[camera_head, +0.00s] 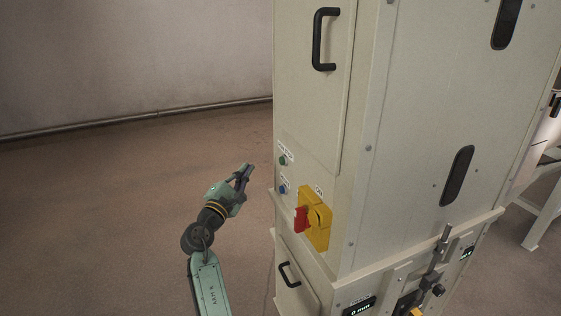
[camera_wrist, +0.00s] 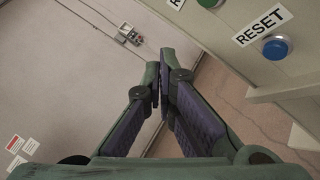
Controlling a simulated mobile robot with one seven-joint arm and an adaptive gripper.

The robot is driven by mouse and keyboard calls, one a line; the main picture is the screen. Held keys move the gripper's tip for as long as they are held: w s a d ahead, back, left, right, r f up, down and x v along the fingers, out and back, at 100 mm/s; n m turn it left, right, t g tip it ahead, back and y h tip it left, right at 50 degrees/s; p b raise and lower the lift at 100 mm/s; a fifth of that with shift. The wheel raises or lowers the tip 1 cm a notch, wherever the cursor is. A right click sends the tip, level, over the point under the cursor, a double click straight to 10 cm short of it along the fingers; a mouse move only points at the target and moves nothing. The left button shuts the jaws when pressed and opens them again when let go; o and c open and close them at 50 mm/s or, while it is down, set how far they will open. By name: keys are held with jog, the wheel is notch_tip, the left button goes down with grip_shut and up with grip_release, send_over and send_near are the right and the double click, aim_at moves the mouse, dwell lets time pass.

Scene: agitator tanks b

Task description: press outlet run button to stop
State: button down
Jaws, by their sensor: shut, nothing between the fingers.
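A green button (camera_head: 282,160) sits on the cabinet's narrow front face, with a small label too blurred to read. It is cut off at the top edge of the wrist view (camera_wrist: 209,2), where only part of its label shows. A blue button (camera_head: 283,189) sits below it; in the wrist view this blue button (camera_wrist: 276,47) is labelled RESET. My gripper (camera_head: 247,168) is shut and empty, left of the panel and apart from both buttons in the head view. In the wrist view the fingertips (camera_wrist: 161,68) point away from the buttons, which lie to the upper right.
A red and yellow rotary switch (camera_head: 314,218) marked ON juts from the cabinet (camera_head: 310,120) below the buttons. Black handles (camera_head: 319,40) (camera_head: 287,275) stick out above and below. A lever assembly (camera_head: 432,268) stands at lower right. The floor (camera_head: 110,220) left of the cabinet is clear.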

jog(key=w+d+p, duration=0.1)
jog(key=w+d, duration=0.1)
jog(key=d, duration=0.4)
jog(key=shift+d, duration=0.25)
dwell(1.2)
jog(key=shift+w+d, duration=0.15)
jog(key=shift+d, duration=0.25)
jog(key=shift+w+d, duration=0.15)
jog(key=shift+d, duration=0.35)
dwell(0.8)
jog(key=shift+a, duration=0.15)
jog(key=shift+s+a, duration=0.3)
jog(key=shift+a, duration=0.4)
jog(key=shift+s+a, duration=0.25)
jog(key=shift+a, duration=0.55)
jog(key=shift+s+a, duration=0.25)
jog(key=shift+a, duration=0.6)
jog(key=shift+s+a, duration=0.25)
jog(key=shift+a, duration=0.55)
